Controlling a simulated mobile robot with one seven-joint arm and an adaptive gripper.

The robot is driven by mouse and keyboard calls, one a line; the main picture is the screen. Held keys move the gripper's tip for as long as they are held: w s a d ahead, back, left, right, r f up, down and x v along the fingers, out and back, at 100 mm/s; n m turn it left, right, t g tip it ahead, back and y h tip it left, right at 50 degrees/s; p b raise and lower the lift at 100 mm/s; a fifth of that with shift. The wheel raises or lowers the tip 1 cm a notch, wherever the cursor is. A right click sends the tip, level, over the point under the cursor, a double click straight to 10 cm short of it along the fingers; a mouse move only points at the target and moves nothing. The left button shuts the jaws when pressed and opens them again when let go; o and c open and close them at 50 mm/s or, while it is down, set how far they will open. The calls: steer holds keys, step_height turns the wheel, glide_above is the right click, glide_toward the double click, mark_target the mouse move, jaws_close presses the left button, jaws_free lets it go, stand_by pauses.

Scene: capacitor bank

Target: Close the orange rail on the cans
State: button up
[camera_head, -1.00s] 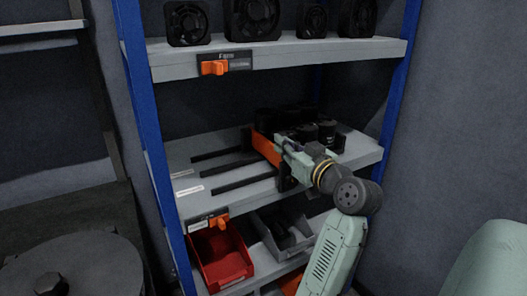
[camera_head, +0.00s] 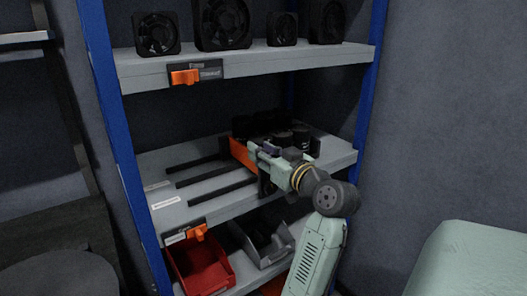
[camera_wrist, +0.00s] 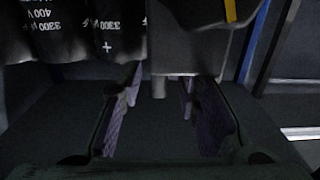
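The orange rail (camera_head: 242,153) stands across the middle shelf, at the left side of a group of black cans (camera_head: 270,123). My gripper (camera_head: 268,150) is at the rail's near end, beside the front cans; the head view does not show whether it touches the rail. In the wrist view my gripper (camera_wrist: 165,110) has its two purple-padded fingers apart, with no object clearly clamped between them. Cans with white print (camera_wrist: 70,30) fill the top left there. A dark body with a yellow stripe (camera_wrist: 195,40) hangs above the fingers. My arm hides part of the cans and shelf.
Dark slots run along the middle shelf (camera_head: 160,160), left of the rail, with bare space there. An orange latch (camera_head: 196,232) sits on its front edge. Fans (camera_head: 222,22) stand on the shelf above; red (camera_head: 200,268) and grey bins are below. Blue posts (camera_head: 110,100) flank the shelves.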

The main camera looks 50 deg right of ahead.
steer(key=v, duration=1.2)
stand_by(0.3)
